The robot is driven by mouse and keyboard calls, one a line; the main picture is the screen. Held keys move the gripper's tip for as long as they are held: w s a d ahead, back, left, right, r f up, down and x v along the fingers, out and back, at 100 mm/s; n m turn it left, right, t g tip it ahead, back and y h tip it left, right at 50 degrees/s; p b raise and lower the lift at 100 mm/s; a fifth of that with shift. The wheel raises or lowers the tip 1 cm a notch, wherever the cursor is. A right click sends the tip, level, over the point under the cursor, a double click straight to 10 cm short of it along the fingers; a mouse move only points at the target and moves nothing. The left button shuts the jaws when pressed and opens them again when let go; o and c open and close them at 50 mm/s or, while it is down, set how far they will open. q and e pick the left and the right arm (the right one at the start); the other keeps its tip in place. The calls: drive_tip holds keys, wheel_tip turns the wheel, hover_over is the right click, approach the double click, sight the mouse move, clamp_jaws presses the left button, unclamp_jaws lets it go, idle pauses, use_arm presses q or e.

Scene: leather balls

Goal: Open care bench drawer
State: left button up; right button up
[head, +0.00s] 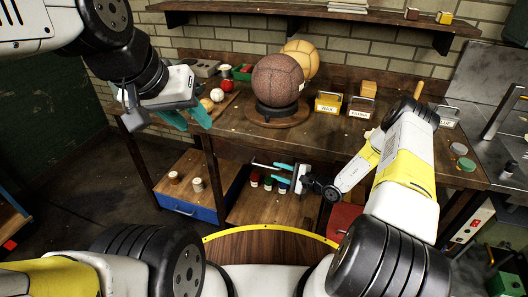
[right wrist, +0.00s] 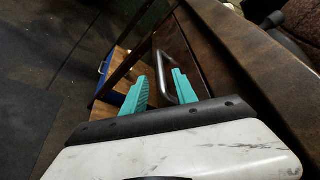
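The care bench (head: 235,125) is a brown wooden workbench across the back. In the right wrist view a dark bar handle (right wrist: 160,72) stands out from a brown drawer front (right wrist: 182,50) under the bench top. My right gripper (head: 282,173) is in front of the bench below its top edge. In the right wrist view its teal fingers (right wrist: 160,90) are apart, with the handle showing between them; I cannot tell whether they touch it. My left gripper (head: 187,118) hangs over the bench's left end, fingers apart and empty. The drawer looks shut.
A brown ball (head: 277,80) sits on a round stand, with a tan ball (head: 301,57) behind. Yellow (head: 328,102) and dark (head: 361,107) labelled boxes stand to its right. A lower shelf holds small jars (head: 270,184). A blue-fronted drawer (head: 187,208) is lower left.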

sight(265, 167)
drive_tip(key=x, duration=0.7)
drive_tip(key=shift+w+a, duration=0.1)
drive_tip(key=shift+a, duration=0.1)
clamp_jaws()
idle(1.2)
